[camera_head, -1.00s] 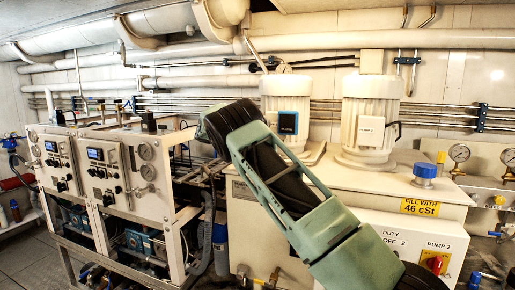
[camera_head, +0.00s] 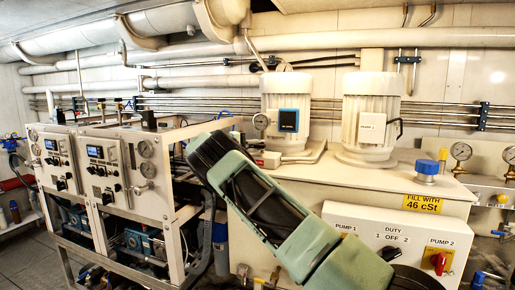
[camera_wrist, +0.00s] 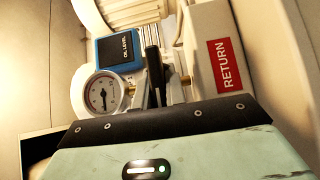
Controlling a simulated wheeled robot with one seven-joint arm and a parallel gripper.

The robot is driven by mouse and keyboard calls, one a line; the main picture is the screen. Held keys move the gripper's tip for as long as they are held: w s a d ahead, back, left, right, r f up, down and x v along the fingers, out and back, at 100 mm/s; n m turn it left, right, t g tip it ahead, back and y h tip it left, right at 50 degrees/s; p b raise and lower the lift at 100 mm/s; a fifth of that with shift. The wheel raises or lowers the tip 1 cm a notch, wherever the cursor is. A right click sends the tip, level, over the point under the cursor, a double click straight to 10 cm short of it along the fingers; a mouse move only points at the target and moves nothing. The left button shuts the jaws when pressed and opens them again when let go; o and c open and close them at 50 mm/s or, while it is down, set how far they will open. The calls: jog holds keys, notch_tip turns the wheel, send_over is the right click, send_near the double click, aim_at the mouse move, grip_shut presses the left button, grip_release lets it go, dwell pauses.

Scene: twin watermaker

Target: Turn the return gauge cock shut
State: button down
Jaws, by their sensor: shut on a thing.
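The return gauge (camera_wrist: 104,92), a round white dial, shows in the wrist view left of the red RETURN label (camera_wrist: 224,65). A dark upright lever (camera_wrist: 152,62), which looks like the cock's handle, stands between gauge and label. My gripper (camera_wrist: 155,94) is at the lever and shut on it; its wide body hides the lower part of the cock and most of the fingers. In the head view the gauge (camera_head: 261,121) shows above my arm, with the label's block (camera_head: 267,160) below it. My gripper is hidden there behind my arm.
Two white motors (camera_head: 370,118) stand on the tank top (camera_head: 400,178). Gauged panels (camera_head: 125,170) stand at the left. A control box (camera_head: 385,240) is at the tank's front right.

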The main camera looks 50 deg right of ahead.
dwell(0.3)
jog(key=c, duration=1.4)
grip_release()
jog(key=shift+c, duration=0.2)
jog(key=shift+w+a+f+b, duration=0.15)
jog(key=shift+w+a+b, duration=0.05)
jog(key=shift+a+b, duration=0.2)
jog(key=p+v, duration=0.3)
jog(key=v, duration=1.3)
jog(key=shift+a, duration=0.3)
jog(key=shift+d, duration=0.1)
